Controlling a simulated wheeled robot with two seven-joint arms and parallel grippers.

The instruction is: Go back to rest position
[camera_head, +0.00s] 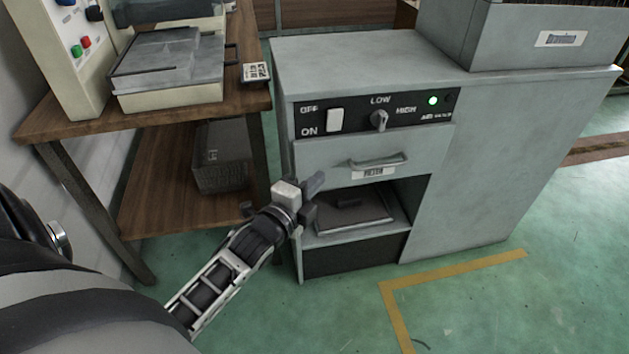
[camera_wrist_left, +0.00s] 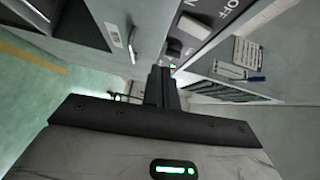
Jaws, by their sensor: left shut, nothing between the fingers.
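My left gripper (camera_head: 312,187) is shut and empty in the head view. It is in front of the left edge of the grey cabinet (camera_head: 470,160), below the switch panel and left of the drawer handle. Its closed fingers (camera_wrist_left: 162,85) also show in the left wrist view, pointing toward the cabinet's front. I cannot tell from these views whether they touch the cabinet. My right gripper is not in view.
The cabinet has a white switch (camera_head: 335,120), a knob (camera_head: 379,120), a lit green lamp (camera_head: 433,101) and a drawer handle (camera_head: 378,161). A wooden bench (camera_head: 150,190) stands left. Green floor (camera_head: 480,310) lies open at the lower right.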

